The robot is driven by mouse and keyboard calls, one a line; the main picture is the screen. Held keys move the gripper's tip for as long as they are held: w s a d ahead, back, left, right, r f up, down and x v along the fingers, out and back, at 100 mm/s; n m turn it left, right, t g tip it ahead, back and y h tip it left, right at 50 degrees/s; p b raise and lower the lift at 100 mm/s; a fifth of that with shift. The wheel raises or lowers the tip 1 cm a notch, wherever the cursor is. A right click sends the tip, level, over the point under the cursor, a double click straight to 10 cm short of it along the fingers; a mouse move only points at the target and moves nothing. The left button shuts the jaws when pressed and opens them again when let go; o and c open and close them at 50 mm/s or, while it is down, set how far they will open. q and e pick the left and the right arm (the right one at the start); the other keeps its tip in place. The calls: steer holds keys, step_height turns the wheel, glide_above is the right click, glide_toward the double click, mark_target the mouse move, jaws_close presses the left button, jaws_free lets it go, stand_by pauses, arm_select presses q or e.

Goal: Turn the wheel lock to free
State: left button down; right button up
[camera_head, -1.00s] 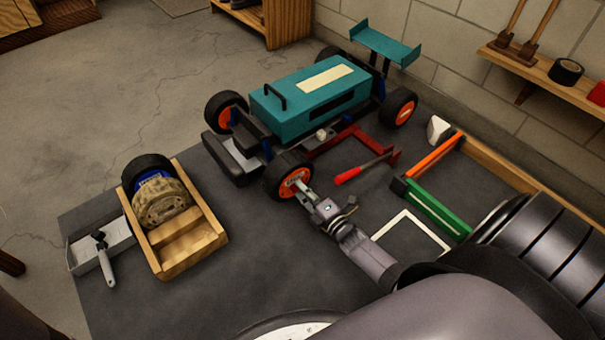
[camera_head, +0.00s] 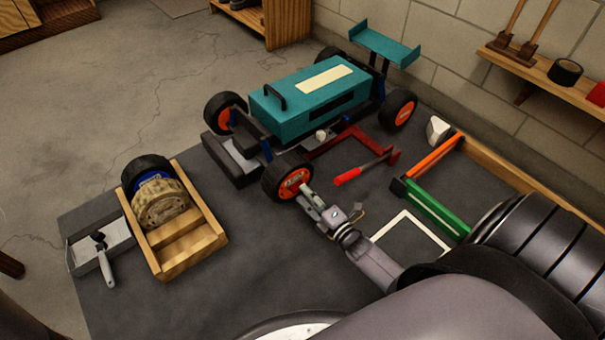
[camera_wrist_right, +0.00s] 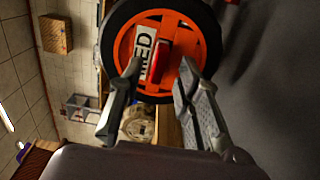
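The car's near front wheel (camera_head: 288,176) has a black tyre and an orange hub with a white label. In the right wrist view the wheel (camera_wrist_right: 205,30) fills the upper middle. A red wheel lock tab (camera_wrist_right: 160,62) sits on the hub, partly over the label (camera_wrist_right: 143,45), whose visible letters seem to read "MED". My right gripper (camera_head: 307,195) is just in front of this wheel. In the wrist view its two fingers (camera_wrist_right: 161,72) stand apart on either side of the red tab, with gaps visible. My left gripper is out of view.
The teal car body (camera_head: 310,105) stands on a dark mat (camera_head: 140,300). A red-handled tool (camera_head: 350,175) lies right of the gripper. A wooden cradle (camera_head: 205,225) with a wheel and a grey tray (camera_head: 85,260) stand at left. Mat between cradle and gripper is clear.

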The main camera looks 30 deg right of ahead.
steer(key=s, duration=0.9)
steer(key=shift+s+d, duration=0.2)
steer(key=shift+d, duration=0.15)
steer(key=shift+r, duration=0.1)
